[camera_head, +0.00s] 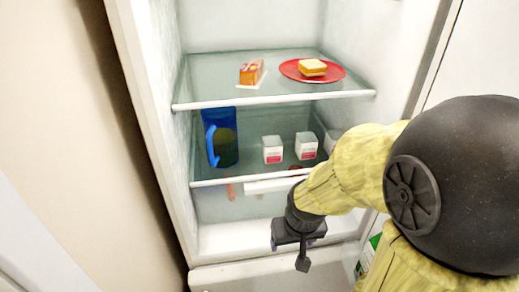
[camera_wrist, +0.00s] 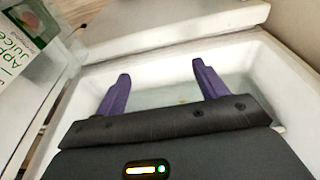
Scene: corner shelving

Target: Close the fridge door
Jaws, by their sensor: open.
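The fridge (camera_head: 155,130) stands open in the head view, with its glass shelves and white inner walls exposed. I cannot clearly make out the fridge door; a white panel (camera_head: 485,55) shows at the right edge, and my arm covers much of that side. My gripper (camera_head: 302,262) points down in front of the lower fridge opening. In the wrist view, its two purple fingers (camera_wrist: 162,76) are spread apart with nothing between them. They are over a white-rimmed recess (camera_wrist: 95,85); contact with it cannot be told.
The upper shelf holds a red plate (camera_head: 290,70) with a sandwich, and a cake slice (camera_head: 251,72). Below are a blue pitcher (camera_head: 224,150) and small white tubs (camera_head: 272,150). An apple juice carton (camera_wrist: 25,45) is left of my fingers. A beige wall (camera_head: 60,110) is at left.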

